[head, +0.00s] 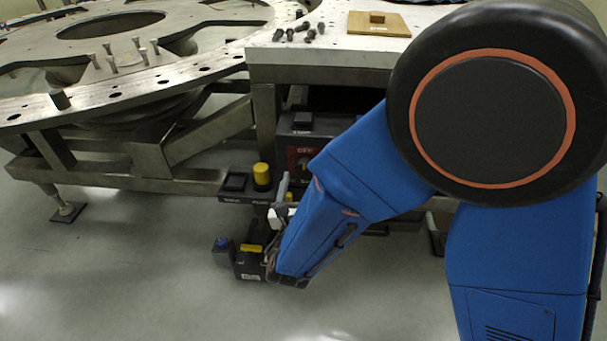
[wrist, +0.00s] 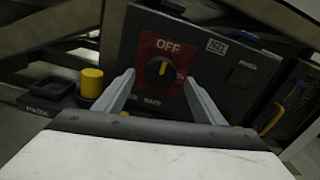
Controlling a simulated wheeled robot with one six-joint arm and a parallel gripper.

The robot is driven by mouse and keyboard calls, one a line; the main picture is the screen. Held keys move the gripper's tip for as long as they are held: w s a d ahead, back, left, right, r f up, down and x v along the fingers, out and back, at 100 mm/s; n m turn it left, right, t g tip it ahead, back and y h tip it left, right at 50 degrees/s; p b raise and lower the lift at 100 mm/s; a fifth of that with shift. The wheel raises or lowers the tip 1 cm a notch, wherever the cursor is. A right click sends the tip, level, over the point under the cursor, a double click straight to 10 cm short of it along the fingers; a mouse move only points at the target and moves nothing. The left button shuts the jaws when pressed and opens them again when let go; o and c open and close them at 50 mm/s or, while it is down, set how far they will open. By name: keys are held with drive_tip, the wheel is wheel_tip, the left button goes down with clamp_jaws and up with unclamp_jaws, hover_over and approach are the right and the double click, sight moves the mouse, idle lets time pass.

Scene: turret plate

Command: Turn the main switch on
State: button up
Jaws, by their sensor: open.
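The main switch is a round black knob (wrist: 160,73) with a yellow mark, on a red plate (wrist: 143,55) fixed to a dark box. The mark points up towards the word OFF. In the head view the box (head: 303,123) stands under the table, and part of the red plate (head: 303,155) shows beside my blue arm. My gripper (wrist: 158,77) is open and empty in the wrist view, one grey finger on each side of the knob's lower part. I cannot tell how far the fingertips are from the plate. In the head view my arm hides most of my gripper.
A yellow cylinder (head: 262,174) and a black tray marked PARK (wrist: 58,84) are left of the box. Lower down is a small box with a yellow top (head: 251,248) and a blue knob (head: 221,243). The table edge (head: 320,75) overhangs the switch box. The floor at left is clear.

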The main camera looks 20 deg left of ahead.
sight(304, 168)
drive_tip(key=shift+x, duration=1.35)
drive_tip(key=c, duration=1.1)
drive_tip(key=shift+o, duration=0.2)
